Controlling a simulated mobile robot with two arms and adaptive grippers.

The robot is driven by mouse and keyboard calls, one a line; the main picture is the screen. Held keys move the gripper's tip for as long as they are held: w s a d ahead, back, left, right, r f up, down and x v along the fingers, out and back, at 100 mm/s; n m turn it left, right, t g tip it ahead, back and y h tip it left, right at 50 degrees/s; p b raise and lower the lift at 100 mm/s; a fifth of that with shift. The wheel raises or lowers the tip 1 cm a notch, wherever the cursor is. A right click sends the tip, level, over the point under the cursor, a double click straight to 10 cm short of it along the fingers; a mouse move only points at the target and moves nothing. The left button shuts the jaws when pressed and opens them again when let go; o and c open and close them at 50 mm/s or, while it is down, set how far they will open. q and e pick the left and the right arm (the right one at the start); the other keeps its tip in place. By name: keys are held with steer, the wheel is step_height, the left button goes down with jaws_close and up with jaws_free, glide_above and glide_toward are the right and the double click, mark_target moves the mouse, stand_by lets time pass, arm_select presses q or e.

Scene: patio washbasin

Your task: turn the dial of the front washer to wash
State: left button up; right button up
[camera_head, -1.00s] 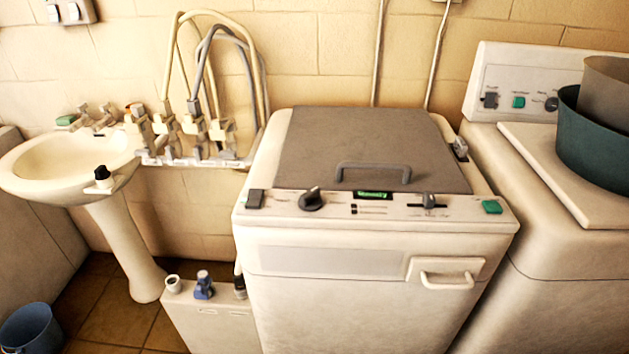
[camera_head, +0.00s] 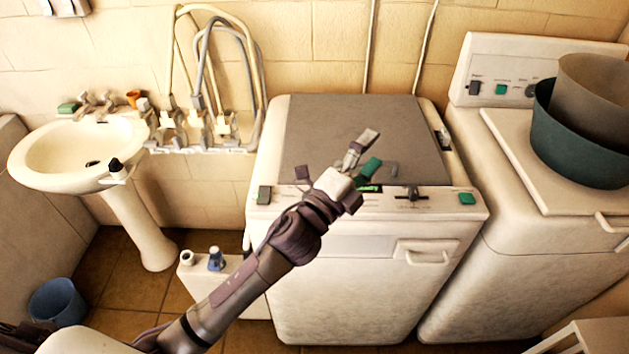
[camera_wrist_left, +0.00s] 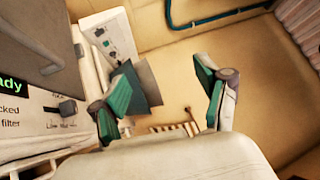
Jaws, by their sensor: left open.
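The front washer (camera_head: 350,260) is a white top-loading machine with a grey lid (camera_head: 350,125) and a control strip along its front top edge. Its dial is hidden behind my left arm and gripper in the head view. My left gripper (camera_head: 364,154) is open and empty, above the strip and the lid's front edge, covering part of the green display (camera_head: 369,188). In the left wrist view, the open fingers (camera_wrist_left: 165,95) point past the panel; the display (camera_wrist_left: 12,87) and the slider (camera_wrist_left: 67,107) show at left. The dial is not seen there. My right gripper is not in view.
A second washer (camera_head: 480,270) stands at right with a green tub (camera_head: 570,150) on top. A sink (camera_head: 60,165) and hoses with taps (camera_head: 205,125) are at left. A low white box (camera_head: 195,285) and a blue bucket (camera_head: 58,300) stand on the floor.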

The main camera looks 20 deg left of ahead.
arm_select(q)
steer(key=s+d+r+m+g+h, duration=0.2)
steer(key=d+r+m+g+h, duration=0.45)
steer(key=m, duration=0.75)
steer(key=s+d+f+m+g, duration=0.3)
steer(key=d+f+m+g, duration=0.3)
steer(key=m+g, duration=0.7)
steer(key=w+a+f+m+y, duration=0.4)
steer(key=a+f+m+y, duration=0.1)
steer(key=a+m+y, duration=0.3)
steer(key=w+a+r+m+y+p, duration=0.15)
steer(key=a+y, duration=0.25)
steer(key=a, duration=0.4)
steer(key=w+a+r+n+y, duration=0.15)
steer(key=a+y, duration=0.25)
steer(key=a, duration=0.5)
steer(key=shift+m+t, duration=0.25)
steer(key=shift+m, duration=0.25)
steer(key=f+p, duration=0.1)
steer(key=f, duration=0.3)
steer(key=f+p, duration=0.2)
steer(key=f, duration=0.1)
steer(key=f+p, duration=0.2)
steer(key=f, duration=0.2)
steer(key=shift+w+d+f, duration=0.1)
steer(key=shift+d+f, duration=0.15)
steer(key=shift+f, duration=0.85)
